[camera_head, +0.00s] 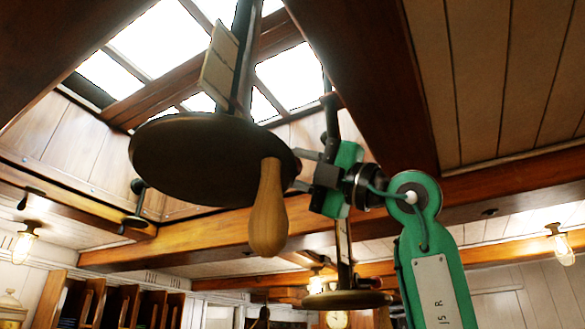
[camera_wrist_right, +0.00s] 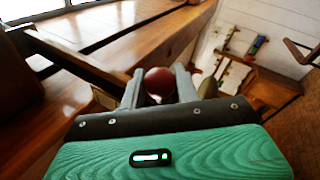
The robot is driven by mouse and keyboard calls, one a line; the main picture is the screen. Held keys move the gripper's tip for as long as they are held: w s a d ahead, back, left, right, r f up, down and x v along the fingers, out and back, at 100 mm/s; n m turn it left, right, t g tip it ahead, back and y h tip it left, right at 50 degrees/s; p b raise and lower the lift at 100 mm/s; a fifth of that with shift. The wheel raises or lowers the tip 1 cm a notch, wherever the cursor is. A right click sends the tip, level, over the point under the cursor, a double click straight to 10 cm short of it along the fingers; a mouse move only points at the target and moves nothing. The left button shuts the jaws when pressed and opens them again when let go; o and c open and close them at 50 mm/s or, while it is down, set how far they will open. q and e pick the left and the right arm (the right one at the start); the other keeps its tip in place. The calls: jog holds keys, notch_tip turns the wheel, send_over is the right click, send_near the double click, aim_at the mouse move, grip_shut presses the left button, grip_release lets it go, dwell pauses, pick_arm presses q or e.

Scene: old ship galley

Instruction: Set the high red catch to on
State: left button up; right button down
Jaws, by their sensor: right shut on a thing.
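The catch's round red knob (camera_wrist_right: 159,82) shows in the right wrist view between the two grey fingers of my right gripper (camera_wrist_right: 158,90). The fingers are shut on it. In the head view my right gripper (camera_head: 303,170) reaches in from the right. Its fingertips are beside the right edge of a dark round disc (camera_head: 190,160), and the knob is mostly hidden there. I cannot read the catch's setting. My left gripper is in neither view.
A pale wooden handle (camera_head: 268,215) hangs in front of the disc, close to my gripper. A second dark disc (camera_head: 347,299) hangs lower down. Wooden beams (camera_head: 180,248) cross the ceiling below the skylight (camera_head: 150,45). A lit lamp (camera_head: 22,243) is at the left.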

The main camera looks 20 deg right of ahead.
jog(key=c, duration=1.1)
grip_release()
jog(key=shift+o, duration=0.2)
jog(key=shift+s+d+f, duration=0.1)
jog(key=shift+f, duration=0.05)
jog(key=shift+b+v, duration=0.65)
jog(key=shift+v, duration=0.4)
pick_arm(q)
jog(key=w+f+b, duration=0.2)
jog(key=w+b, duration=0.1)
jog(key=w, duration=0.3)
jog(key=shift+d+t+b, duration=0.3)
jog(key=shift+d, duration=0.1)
pick_arm(e)
jog(key=v, duration=1.1)
jog(key=shift+s+d, duration=0.1)
jog(key=shift+d, duration=0.05)
